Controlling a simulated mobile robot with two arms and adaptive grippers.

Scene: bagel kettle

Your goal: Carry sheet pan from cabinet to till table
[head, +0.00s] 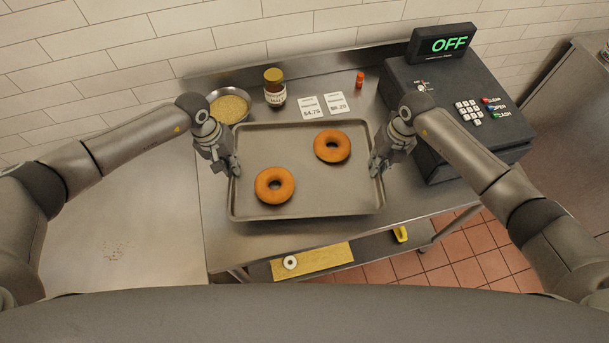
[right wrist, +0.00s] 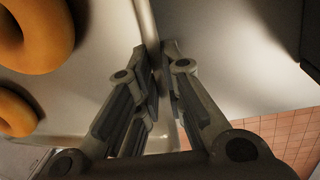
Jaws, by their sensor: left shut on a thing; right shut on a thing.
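The grey sheet pan (head: 320,195) is over the steel till table (head: 420,195), with two bagels in it. One bagel (head: 274,185) lies left of the middle and the other bagel (head: 332,146) lies further back to the right. My left gripper (head: 234,168) is shut on the pan's left rim. My right gripper (head: 377,168) is shut on its right rim. The right wrist view shows the right fingers (right wrist: 160,58) on either side of the pan's rim, with both bagels to the left. I cannot tell whether the pan touches the table.
The black till (head: 450,85) with its "OFF" display stands right of the pan. Behind the pan are a bowl of seeds (head: 230,105), a jar (head: 274,88), price cards (head: 324,104) and a small orange bottle (head: 360,79). A lower shelf holds a yellow mat (head: 320,258).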

